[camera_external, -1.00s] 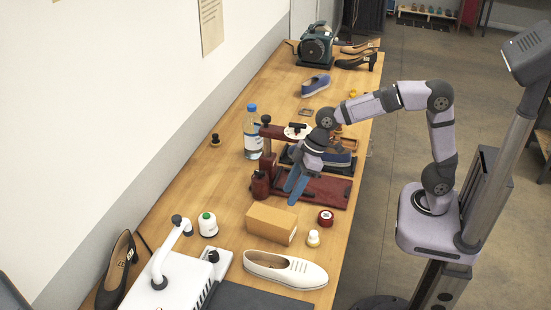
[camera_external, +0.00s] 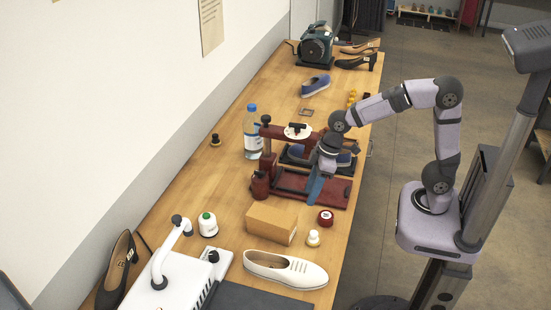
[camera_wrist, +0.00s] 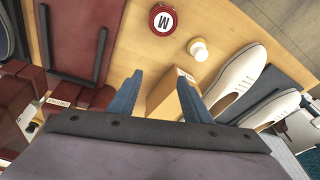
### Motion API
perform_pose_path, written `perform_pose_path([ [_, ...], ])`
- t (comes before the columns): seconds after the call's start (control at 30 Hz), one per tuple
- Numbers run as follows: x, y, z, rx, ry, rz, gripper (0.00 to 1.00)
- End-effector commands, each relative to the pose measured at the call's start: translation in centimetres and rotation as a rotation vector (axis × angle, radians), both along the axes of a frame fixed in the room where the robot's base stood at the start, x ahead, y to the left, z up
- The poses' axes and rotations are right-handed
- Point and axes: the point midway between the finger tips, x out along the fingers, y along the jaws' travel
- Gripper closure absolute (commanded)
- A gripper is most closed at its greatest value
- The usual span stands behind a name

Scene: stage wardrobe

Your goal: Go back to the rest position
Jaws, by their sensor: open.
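My gripper (camera_external: 315,190) is over the right part of the dark red press base (camera_external: 330,192), fingers pointing down. Its blue fingers are apart with nothing between them. In the wrist view the gripper (camera_wrist: 160,95) shows its two fingers spread, with a cardboard box (camera_wrist: 172,90) seen below and beyond them. My arm reaches from its base at the right across the table edge.
In front are the cardboard box (camera_external: 271,224), a red tin (camera_external: 326,218), a small white bottle (camera_external: 313,238) and a white shoe (camera_external: 285,269). A water bottle (camera_external: 252,135) stands left.

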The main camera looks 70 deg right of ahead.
Motion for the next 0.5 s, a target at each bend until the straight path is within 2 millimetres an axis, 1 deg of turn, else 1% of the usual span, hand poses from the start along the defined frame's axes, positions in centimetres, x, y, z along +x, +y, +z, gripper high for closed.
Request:
perform_pose_path([
  [0.03,-1.8,-1.4,-0.8,-0.018,0.034,-0.037,0.56],
  [0.07,-2.9,-2.2,-1.4,-0.027,0.054,-0.062,0.56],
  [0.1,-4.4,-3.3,-2.2,-0.042,0.08,-0.092,0.56],
  [0.17,-6.7,-4.8,-3.3,-0.064,0.118,-0.137,0.56],
  [0.2,-8.2,-5.6,-4.0,-0.076,0.142,-0.165,0.56],
  [0.3,-11.7,-7.4,-5.4,-0.105,0.196,-0.225,0.56],
  [0.4,-14.3,-8.5,-6.3,-0.126,0.233,-0.267,0.56],
  [0.5,-15.8,-9.1,-6.9,-0.138,0.255,-0.291,0.56],
])
